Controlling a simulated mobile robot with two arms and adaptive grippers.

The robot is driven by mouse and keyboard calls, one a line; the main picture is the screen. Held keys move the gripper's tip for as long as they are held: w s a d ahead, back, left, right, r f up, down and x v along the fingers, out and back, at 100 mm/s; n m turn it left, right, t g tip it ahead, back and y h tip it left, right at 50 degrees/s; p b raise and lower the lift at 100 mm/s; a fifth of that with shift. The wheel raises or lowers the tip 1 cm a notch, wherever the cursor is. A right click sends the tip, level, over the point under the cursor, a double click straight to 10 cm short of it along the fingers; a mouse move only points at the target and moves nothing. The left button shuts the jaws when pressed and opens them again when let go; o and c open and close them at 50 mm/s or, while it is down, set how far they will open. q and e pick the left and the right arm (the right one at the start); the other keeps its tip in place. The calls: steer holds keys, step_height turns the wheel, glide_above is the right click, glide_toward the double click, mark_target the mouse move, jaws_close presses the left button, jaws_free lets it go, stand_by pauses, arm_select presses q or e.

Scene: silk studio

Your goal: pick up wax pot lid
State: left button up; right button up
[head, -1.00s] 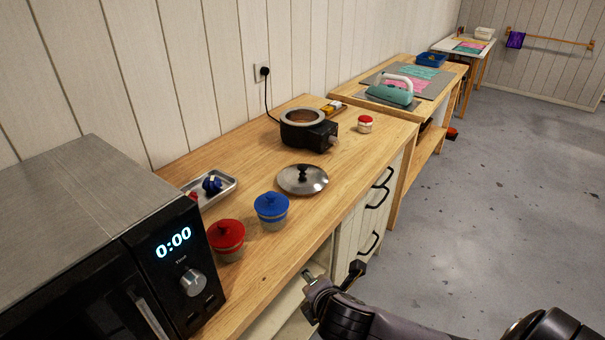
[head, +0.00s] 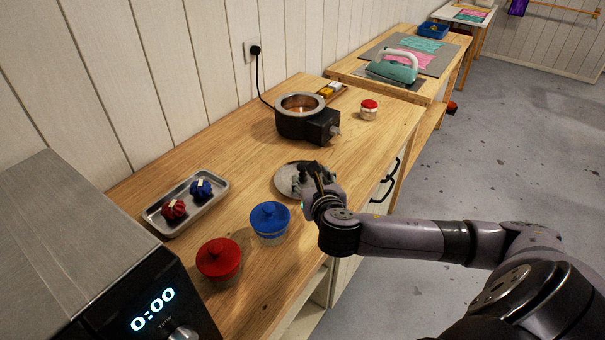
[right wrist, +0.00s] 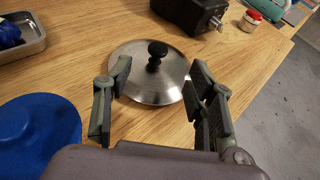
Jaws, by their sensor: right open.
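The wax pot lid (right wrist: 151,80) is a round steel disc with a black knob (right wrist: 157,50), lying flat on the wooden counter. In the head view the lid (head: 285,181) is partly hidden behind my right gripper (head: 308,174). In the right wrist view my right gripper (right wrist: 158,95) is open and empty, its fingers on either side of the lid's near part, with the knob beyond and between them. I cannot tell the fingers' height above the lid. The black wax pot (head: 306,124) stands open behind the lid. My left gripper is out of view.
A blue-lidded jar (head: 270,219) stands close to the left of my right gripper, with a red-lidded jar (head: 219,259) nearer. A metal tray (head: 213,203) holds red and blue bundles. A small red-capped jar (head: 369,110) stands right of the pot. A microwave (head: 60,260) fills the lower left.

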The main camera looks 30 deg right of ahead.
mark_target(303, 166)
steer(key=x, duration=0.5)
steer(key=shift+w+f, duration=0.1)
steer(key=shift+w, duration=0.15)
steer(key=shift+p+x, duration=0.55)
steer(key=shift+x, duration=0.65)
steer(key=x, duration=0.3)
steer(key=shift+w+d+f, duration=0.1)
steer(key=shift+w+f, duration=0.15)
steer(key=shift+f, duration=0.15)
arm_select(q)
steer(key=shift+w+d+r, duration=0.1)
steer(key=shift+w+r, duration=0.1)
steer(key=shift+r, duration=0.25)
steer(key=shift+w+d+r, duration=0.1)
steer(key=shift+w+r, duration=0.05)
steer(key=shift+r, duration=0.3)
arm_select(e)
steer(key=shift+c, duration=0.2)
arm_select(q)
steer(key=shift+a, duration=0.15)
arm_select(e)
steer(key=shift+s, duration=0.1)
jaws_close()
